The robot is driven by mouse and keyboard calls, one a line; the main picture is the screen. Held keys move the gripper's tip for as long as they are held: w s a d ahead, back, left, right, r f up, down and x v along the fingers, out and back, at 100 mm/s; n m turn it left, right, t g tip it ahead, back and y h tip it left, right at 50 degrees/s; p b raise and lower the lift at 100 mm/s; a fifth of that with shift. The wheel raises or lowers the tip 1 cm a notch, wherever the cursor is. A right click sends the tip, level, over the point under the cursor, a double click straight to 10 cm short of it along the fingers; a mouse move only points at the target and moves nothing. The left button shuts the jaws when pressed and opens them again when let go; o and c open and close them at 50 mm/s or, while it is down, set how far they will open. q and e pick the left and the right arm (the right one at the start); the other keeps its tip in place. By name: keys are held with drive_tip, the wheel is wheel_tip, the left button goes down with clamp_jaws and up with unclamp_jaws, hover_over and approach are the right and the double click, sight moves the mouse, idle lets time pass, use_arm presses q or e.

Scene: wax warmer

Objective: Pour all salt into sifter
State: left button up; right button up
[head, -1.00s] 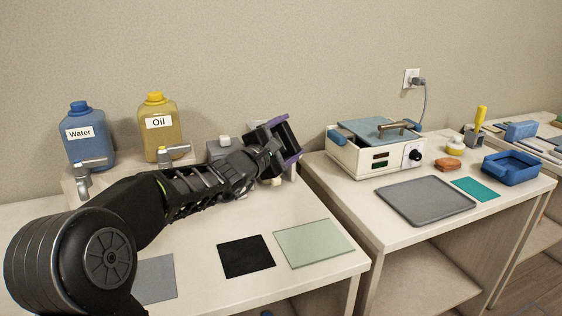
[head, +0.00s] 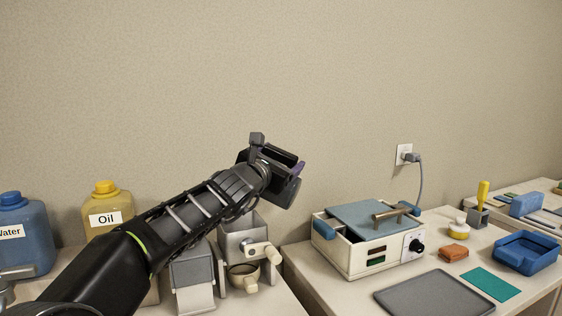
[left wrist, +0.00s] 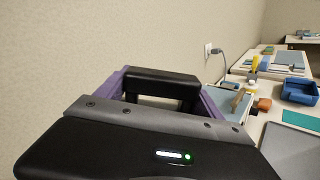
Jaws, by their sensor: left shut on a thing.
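My left gripper (head: 280,160) is raised above the left table, shut on a purple object (head: 298,169). Mostly the purple edge shows; the gripper hides the rest. In the left wrist view, purple walls (left wrist: 113,86) flank the black fingers. I cannot see any salt, or whether the purple object holds it. Below the gripper stands a grey metal hopper-like device (head: 238,240) with a cream knob, which may be the sifter. A cream cup (head: 243,277) sits under it. The arm partly covers the device. My right gripper is not in view.
A grey-topped dispenser (head: 193,268) stands left of the device. Blue water (head: 25,235) and yellow oil (head: 106,208) jugs stand further left. On the right table are a white warmer (head: 367,238), a grey tray (head: 432,294) and a blue tray (head: 528,251). The air above is clear.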

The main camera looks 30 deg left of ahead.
use_arm(q)
wheel_tip(320, 180, down, 2)
drive_tip(key=shift+f+b, duration=0.2)
drive_tip(key=shift+b, duration=1)
drive_tip(key=shift+f+b, duration=0.85)
drive_tip(key=r+n+p, duration=0.1)
drive_tip(key=p, duration=0.1)
drive_tip(key=a+p, duration=0.1)
drive_tip(key=p, duration=0.2)
drive_tip(key=shift+s+a+r+n, duration=0.15)
drive_tip(key=shift+a+r+n, duration=0.1)
drive_tip(key=shift+r+n, duration=0.15)
drive_tip(key=shift+a+r+n+p, duration=0.3)
drive_tip(key=shift+a+n+p, duration=0.15)
drive_tip(key=shift+p, duration=0.75)
drive_tip(key=shift+f, duration=0.25)
